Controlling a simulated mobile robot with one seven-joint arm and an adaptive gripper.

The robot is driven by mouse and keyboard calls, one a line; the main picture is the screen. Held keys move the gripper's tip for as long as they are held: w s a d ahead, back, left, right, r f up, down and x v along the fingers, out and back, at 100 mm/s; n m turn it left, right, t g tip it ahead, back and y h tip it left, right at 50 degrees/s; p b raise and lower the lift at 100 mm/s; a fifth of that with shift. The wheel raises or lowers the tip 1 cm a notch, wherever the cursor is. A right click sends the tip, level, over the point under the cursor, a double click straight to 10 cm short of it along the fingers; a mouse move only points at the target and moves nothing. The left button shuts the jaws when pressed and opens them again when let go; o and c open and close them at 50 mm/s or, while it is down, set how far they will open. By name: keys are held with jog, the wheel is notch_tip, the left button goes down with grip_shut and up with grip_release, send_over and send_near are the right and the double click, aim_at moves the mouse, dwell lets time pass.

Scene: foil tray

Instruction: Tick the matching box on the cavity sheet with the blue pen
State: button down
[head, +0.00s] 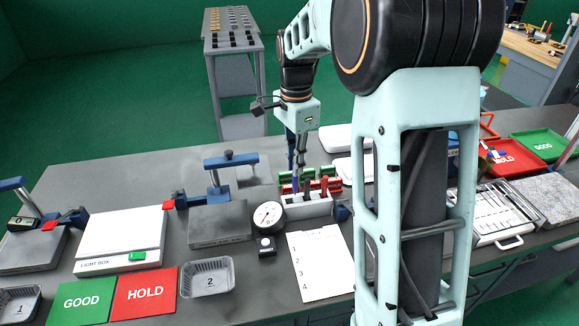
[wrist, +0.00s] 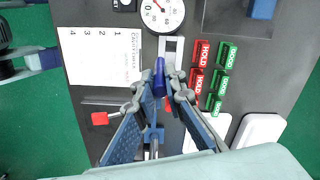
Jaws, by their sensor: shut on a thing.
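My gripper (wrist: 158,86) is shut on the blue pen (wrist: 159,70), which shows between the fingertips in the wrist view. In the head view my gripper (head: 298,168) points down over the grey holder (head: 304,208); whether the pen is clear of the holder I cannot tell. The white cavity sheet (head: 325,266) lies flat on the bench, in front of the holder, with rows numbered 1 to 4. It also shows in the wrist view (wrist: 98,62), left of the pen. Its small print and boxes are too small to read. Foil tray 2 (head: 208,264) and foil tray 1 (head: 36,293) stand to the left.
Red HOLD and green GOOD stamps (wrist: 200,53) stand beside the pen. GOOD (head: 84,298) and HOLD (head: 146,290) mats and a light box (head: 118,240) lie left. My arm hides the bench right of the sheet.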

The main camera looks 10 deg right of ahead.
jog(key=s+d+f+b, duration=0.1)
jog(key=s+d+f, duration=0.1)
jog(key=s, duration=0.3)
jog(key=s+d+f+b, duration=0.1)
jog(key=s+d, duration=0.1)
jog(key=s, duration=0.3)
notch_tip(320, 180, down, 6)
jog(key=b, duration=0.4)
jog(key=shift+w+a+b, duration=0.15)
jog(key=shift+a+b, duration=0.1)
jog(key=shift+b, duration=0.05)
jog(key=shift+f, duration=0.4)
dwell(0.9)
jog(key=shift+s, duration=0.2)
dwell(0.4)
jog(key=shift+s+d, duration=0.1)
jog(key=shift+d, duration=0.05)
dwell(0.4)
jog(key=shift+w+d+p, duration=0.3)
jog(key=shift+w+p, duration=0.1)
jog(key=shift+w, duration=0.05)
dwell(1.0)
jog(key=shift+r+p, duration=2.4)
jog(key=shift+r, duration=0.6)
jog(key=shift+r, duration=0.1)
